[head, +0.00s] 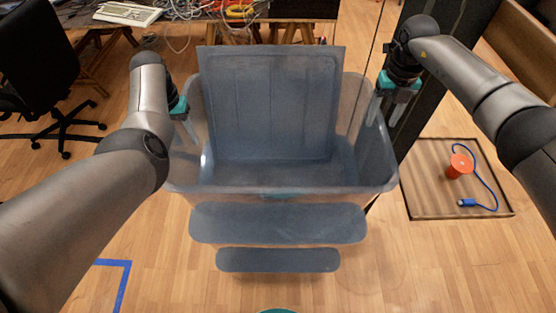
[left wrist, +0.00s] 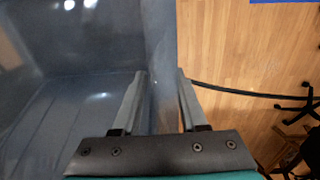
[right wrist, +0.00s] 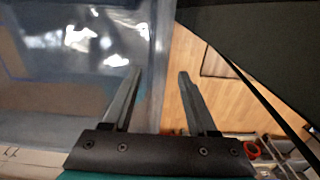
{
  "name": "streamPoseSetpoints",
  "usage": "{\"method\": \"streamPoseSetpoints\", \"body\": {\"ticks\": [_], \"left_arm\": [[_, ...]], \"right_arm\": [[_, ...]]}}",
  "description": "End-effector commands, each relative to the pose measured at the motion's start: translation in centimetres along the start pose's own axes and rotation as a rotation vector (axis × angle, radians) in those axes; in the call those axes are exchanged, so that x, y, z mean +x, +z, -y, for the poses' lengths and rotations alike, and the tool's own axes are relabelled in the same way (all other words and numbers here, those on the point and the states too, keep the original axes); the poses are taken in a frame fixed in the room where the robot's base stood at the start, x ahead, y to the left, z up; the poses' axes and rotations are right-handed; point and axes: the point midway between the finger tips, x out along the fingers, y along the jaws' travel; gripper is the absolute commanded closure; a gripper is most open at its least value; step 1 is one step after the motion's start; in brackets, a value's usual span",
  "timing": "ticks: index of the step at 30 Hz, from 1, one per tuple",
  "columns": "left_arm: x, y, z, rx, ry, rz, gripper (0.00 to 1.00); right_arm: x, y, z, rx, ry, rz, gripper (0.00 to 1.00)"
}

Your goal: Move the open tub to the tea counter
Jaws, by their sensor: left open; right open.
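The open tub (head: 280,216) is a large translucent grey-blue bin in the middle of the head view, with a tall panel standing up inside it. My left gripper (head: 186,130) is open at the tub's left wall. In the left wrist view its fingers (left wrist: 160,100) stand on either side of the tub's wall (left wrist: 161,60). My right gripper (head: 385,112) is open at the tub's right wall. In the right wrist view its fingers (right wrist: 160,98) straddle the tub's rim (right wrist: 158,50). Neither gripper is closed on the wall. The tea counter cannot be made out.
A black office chair (head: 40,70) stands at the left. A desk with a keyboard (head: 128,13) and cables is at the back. A dark post (head: 425,100) rises behind my right gripper. An orange spool (head: 459,166) with a blue cable lies on a brown mat (head: 425,195) at the right.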

Motion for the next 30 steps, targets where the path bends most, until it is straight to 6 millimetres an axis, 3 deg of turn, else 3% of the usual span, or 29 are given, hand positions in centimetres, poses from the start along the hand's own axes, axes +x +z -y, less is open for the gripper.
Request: {"method": "streamPoseSetpoints", "body": {"ticks": [4, 15, 20, 30], "left_arm": [[-0.03, 0.00, 0.02, 0.000, 0.000, 0.000, 0.59], [-0.02, 0.00, -0.12, 0.001, 0.002, 0.001, 1.00], [-0.02, -0.01, -0.23, 0.003, 0.004, 0.001, 1.00], [-0.01, -0.04, -0.45, 0.006, 0.006, 0.001, 1.00]], "right_arm": [[-0.01, 0.00, -0.02, 0.000, 0.000, 0.000, 0.43], [-0.05, 0.01, -0.07, -0.001, 0.001, 0.000, 0.84], [-0.05, 0.02, -0.22, -0.002, 0.004, 0.000, 1.00], [-0.06, 0.03, -0.54, -0.006, 0.010, 0.001, 1.00]]}}
